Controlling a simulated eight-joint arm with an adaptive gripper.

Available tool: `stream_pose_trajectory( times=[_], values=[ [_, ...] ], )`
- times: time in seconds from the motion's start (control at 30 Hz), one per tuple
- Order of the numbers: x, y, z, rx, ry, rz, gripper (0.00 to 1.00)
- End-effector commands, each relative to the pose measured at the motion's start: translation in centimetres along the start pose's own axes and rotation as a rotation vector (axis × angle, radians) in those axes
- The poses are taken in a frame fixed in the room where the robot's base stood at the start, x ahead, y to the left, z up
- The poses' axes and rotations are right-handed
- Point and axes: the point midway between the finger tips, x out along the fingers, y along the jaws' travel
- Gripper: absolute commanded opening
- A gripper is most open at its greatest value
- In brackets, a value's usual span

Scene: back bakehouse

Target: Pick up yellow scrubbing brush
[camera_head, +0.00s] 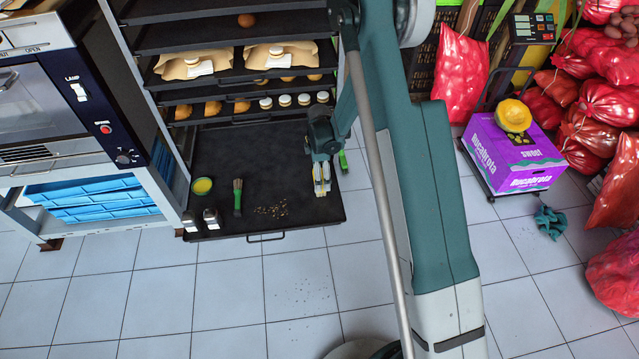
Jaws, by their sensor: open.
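My gripper (321,186) hangs over the right part of the dark pulled-out tray (290,215), pointing down, with its jaws open. Narrow yellow and pale strips show at the fingertips. I cannot tell whether they are the yellow scrubbing brush, partly hidden between or below the fingers, or parts of the fingers themselves. No other yellow brush stands out. A brush with a green handle and dark bristles (237,197) lies on the tray's left part, well apart from my gripper.
A small bowl with yellow contents (202,187) and two small shakers (211,218) stand at the tray's left. Dark crumbs (271,210) lie mid-tray. A green item (342,161) is just right of my gripper. Shelves of baked goods (282,60) rise behind. The tray's centre is mostly clear.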

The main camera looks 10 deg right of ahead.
Motion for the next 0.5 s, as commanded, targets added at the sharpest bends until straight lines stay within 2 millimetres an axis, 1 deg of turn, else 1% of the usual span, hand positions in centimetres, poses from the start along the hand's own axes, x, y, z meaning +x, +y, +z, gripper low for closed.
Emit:
stream_pose_trajectory(
  times=[0.03,0.2,0.33,0.5],
  values=[
    [0.9,0.1,0.1,0.000,0.000,0.000,0.93],
    [2.7,0.1,0.1,0.000,0.000,0.000,0.93],
    [3.4,0.1,0.1,0.000,0.000,0.000,0.93],
    [3.4,0.1,0.1,0.000,0.000,0.000,0.93]
  ],
)
